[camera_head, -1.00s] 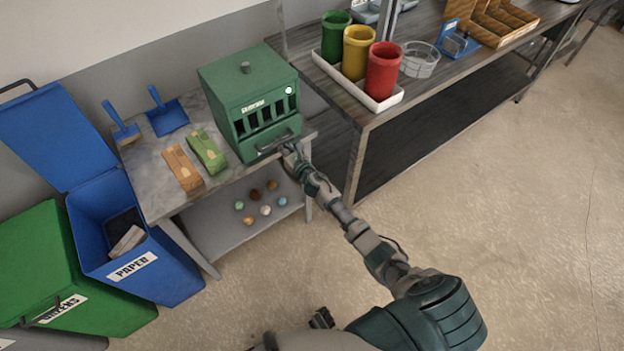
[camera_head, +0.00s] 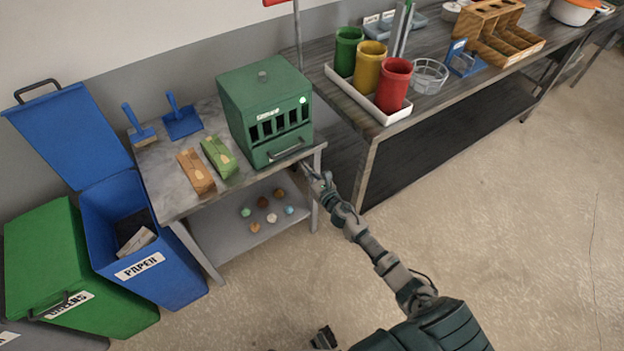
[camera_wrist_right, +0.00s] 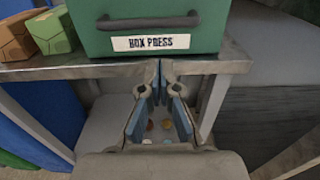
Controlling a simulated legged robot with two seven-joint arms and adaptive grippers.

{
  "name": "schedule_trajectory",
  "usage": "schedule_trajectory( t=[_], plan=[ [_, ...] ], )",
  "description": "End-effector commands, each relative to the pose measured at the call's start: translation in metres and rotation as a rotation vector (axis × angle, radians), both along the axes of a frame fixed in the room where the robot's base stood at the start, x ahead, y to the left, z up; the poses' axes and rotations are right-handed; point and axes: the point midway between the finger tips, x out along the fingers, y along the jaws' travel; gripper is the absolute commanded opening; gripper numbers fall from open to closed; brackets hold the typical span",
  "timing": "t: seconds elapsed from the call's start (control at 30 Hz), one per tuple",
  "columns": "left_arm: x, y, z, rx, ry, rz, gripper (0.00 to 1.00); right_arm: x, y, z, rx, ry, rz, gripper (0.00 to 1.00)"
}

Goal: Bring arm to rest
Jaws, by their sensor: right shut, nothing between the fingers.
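My right arm reaches from the bottom of the head view up to the small table. Its gripper (camera_head: 306,168) is shut and empty, just below and in front of the handle of the green box press (camera_head: 265,118). In the right wrist view the two fingers (camera_wrist_right: 161,85) close together at their tips, below the label and handle of the box press (camera_wrist_right: 150,25). They are apart from the handle. A small dark part at the bottom edge of the head view looks like my left gripper (camera_head: 325,338); its jaws cannot be made out.
The small table (camera_head: 160,165) holds two cartons (camera_head: 197,172), a blue brush and a dustpan. Several small balls (camera_head: 272,217) lie on its lower shelf. Blue and green bins (camera_head: 150,265) stand left. A long bench (camera_head: 440,105) with coloured cups stands right. The floor at right is clear.

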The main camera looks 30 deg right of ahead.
Motion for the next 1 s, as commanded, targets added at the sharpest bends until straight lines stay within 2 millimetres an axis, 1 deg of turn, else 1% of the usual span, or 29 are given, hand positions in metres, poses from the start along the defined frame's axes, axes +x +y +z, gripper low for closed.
schedule_trajectory(
  t=[0.03,0.1,0.2,0.3,0.53,0.57,0.63,0.67,0.77,0.8,0.87,0.9,0.97,1.0],
  plan=[
    [-0.002,-0.001,-0.001,0.0,0.0,0.0,1.0,-0.011,-0.001,0.0,-0.002,0.002,0.002,0.0],
    [-0.003,0.0,-0.003,-0.001,0.0,0.0,1.0,-0.023,-0.002,0.0,-0.002,0.001,0.001,0.0],
    [-0.005,0.002,-0.005,-0.004,0.002,-0.002,1.0,-0.033,0.0,0.001,-0.003,0.001,0.001,0.0],
    [-0.004,0.003,-0.006,-0.003,0.003,-0.003,1.0,-0.037,0.001,0.001,-0.005,0.0,0.002,0.0],
    [-0.003,0.003,-0.006,-0.002,0.002,-0.002,1.0,-0.039,0.003,0.001,-0.004,0.003,0.0,0.0],
    [-0.003,0.003,-0.006,-0.001,0.002,-0.002,1.0,-0.04,0.002,-0.002,0.008,0.008,-0.003,0.0],
    [-0.003,0.004,-0.006,0.0,0.002,-0.002,1.0,-0.045,-0.001,-0.014,0.086,0.04,-0.026,0.0],
    [-0.003,0.005,-0.006,0.001,0.002,-0.002,1.0,-0.049,-0.003,-0.024,0.147,0.064,-0.044,0.0],
    [-0.003,0.006,-0.006,0.002,0.001,-0.002,1.0,-0.073,-0.01,-0.075,0.452,0.184,-0.155,0.0],
    [-0.003,0.006,-0.006,0.002,0.001,-0.002,1.0,-0.088,-0.013,-0.101,0.606,0.241,-0.223,0.0],
    [-0.003,0.006,-0.006,0.001,-0.001,-0.002,1.0,-0.115,-0.015,-0.143,0.85,0.325,-0.344,0.0],
    [-0.003,0.006,-0.007,0.001,-0.002,-0.002,1.0,-0.136,-0.015,-0.171,1.01,0.376,-0.436,0.0],
    [-0.004,0.005,-0.007,0.0,-0.003,-0.001,1.0,-0.169,-0.012,-0.209,1.232,0.438,-0.581,0.0],
    [-0.004,0.004,-0.007,-0.001,-0.003,-0.001,1.0,-0.192,-0.008,-0.233,1.369,0.471,-0.685,0.0]
  ],
)
